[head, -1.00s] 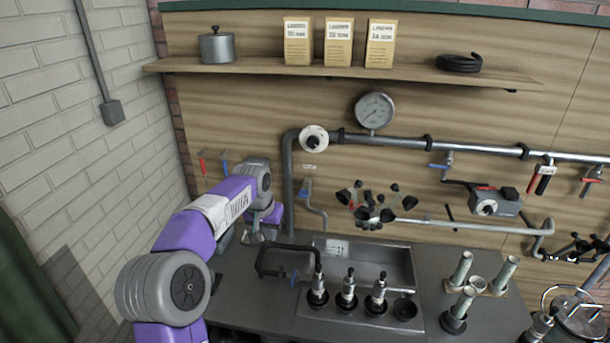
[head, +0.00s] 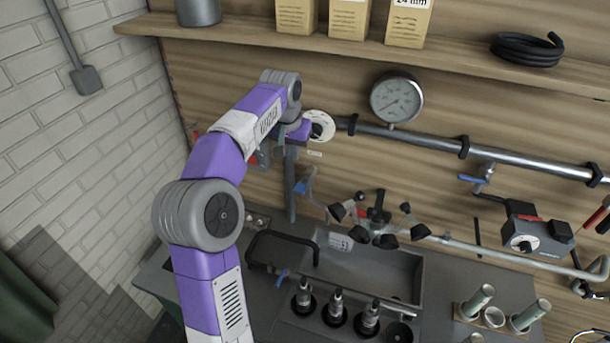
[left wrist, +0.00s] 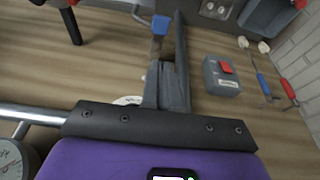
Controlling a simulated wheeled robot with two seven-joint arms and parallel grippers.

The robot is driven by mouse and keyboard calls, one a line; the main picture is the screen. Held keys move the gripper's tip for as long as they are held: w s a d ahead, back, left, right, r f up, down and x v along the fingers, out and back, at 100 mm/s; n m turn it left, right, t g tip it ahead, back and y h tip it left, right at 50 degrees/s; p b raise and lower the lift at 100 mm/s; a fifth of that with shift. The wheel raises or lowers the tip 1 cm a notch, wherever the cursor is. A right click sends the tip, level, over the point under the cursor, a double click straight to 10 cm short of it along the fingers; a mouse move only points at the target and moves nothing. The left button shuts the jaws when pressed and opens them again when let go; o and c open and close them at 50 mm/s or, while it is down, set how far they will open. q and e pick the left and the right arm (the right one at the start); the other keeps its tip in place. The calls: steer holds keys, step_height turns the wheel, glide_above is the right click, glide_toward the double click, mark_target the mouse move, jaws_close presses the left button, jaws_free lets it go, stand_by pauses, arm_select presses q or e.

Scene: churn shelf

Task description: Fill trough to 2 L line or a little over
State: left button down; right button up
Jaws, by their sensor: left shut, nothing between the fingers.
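The grey metal trough (head: 400,262) is set in the dark bench, with a white label (head: 340,241) on its back wall. I cannot make out water or a level line in it. My left gripper (head: 300,132) is raised at the wall pipe, beside the white round dial (head: 322,122) and partly in front of it. In the left wrist view its fingers (left wrist: 167,85) are shut and empty, and an edge of the dial (left wrist: 128,100) shows behind them. A blue-handled tap (head: 303,185) hangs below; its blue handle (left wrist: 161,25) shows past the fingertips. My right gripper is out of view.
A pressure gauge (head: 396,98) sits on the pipe to the right. A grey box with a red button (left wrist: 222,75) is close by on the wall. A black-knobbed cluster (head: 378,215) projects over the trough. A wooden shelf (head: 250,42) runs above.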

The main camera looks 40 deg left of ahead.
arm_select(q)
glide_toward(300, 187)
steer(key=x, duration=0.6)
steer(key=shift+f, duration=0.25)
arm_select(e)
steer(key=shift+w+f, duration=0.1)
